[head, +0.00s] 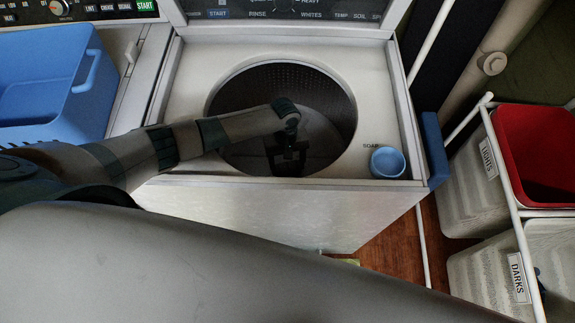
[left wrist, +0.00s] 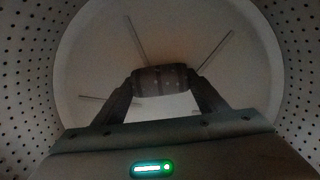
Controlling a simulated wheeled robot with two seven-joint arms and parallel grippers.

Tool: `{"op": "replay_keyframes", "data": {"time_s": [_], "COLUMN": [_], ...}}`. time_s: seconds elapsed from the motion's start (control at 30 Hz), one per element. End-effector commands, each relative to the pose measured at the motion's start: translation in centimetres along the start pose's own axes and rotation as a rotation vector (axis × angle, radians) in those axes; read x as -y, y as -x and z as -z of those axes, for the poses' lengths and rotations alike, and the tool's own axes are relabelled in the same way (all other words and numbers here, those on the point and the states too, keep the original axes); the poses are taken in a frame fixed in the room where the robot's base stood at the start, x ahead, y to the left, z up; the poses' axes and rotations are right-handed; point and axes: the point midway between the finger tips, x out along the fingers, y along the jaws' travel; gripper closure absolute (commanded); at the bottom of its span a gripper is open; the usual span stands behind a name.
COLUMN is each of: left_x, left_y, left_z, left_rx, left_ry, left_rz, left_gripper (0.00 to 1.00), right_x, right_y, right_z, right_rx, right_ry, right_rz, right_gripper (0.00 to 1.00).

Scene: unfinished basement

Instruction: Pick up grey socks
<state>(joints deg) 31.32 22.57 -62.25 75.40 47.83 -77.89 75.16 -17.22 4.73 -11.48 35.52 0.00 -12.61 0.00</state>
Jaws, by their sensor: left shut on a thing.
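My left gripper (head: 287,162) reaches down into the open drum (head: 330,105) of the top-loading washing machine (head: 185,85). In the left wrist view the two fingers of my left gripper (left wrist: 161,86) are shut on a small dark grey rolled bundle (left wrist: 160,77), which looks like the grey socks. The bundle is between the fingertips, inside the drum above its pale bottom. In the head view the bundle is too dark to make out apart from the gripper. My right gripper is not in view.
The drum's perforated wall (left wrist: 33,90) surrounds my left gripper. A blue cup (head: 388,162) sits at the soap spot on the washer's top. A blue basket (head: 50,75) is at the left. A red bin (head: 530,130) and labelled hampers (head: 455,190) stand at the right.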

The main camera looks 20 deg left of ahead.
Motion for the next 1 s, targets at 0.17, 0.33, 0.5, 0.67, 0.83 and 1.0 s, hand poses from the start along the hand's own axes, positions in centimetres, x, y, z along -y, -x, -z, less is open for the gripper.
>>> {"op": "replay_keyframes", "data": {"time_s": [0.17, 0.33, 0.5, 0.67, 0.83, 1.0], "left_x": [0.0, 0.0, 0.0, 0.0, 0.0, 0.0], "left_y": [2.0, 4.7, 7.2, 8.7, 9.2, 9.1], "left_z": [-0.2, -0.6, -1.0, -1.3, -1.3, -1.3], "left_rx": [-0.003, -0.002, -0.003, -0.002, -0.001, -0.001], "left_ry": [0.0, 0.0, 0.001, 0.0, 0.001, 0.001], "left_rz": [-0.003, -0.003, -0.003, -0.002, -0.001, -0.001], "left_gripper": [0.56, 0.56, 0.56, 0.56, 0.56, 0.56], "right_x": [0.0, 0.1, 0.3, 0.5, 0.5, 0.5], "right_y": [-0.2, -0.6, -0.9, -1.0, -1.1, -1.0], "right_z": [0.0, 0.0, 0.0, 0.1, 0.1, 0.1], "right_rx": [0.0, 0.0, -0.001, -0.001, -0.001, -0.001], "right_ry": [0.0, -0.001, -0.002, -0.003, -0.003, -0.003], "right_rz": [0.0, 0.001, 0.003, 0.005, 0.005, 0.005], "right_gripper": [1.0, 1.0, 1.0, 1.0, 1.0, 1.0]}}
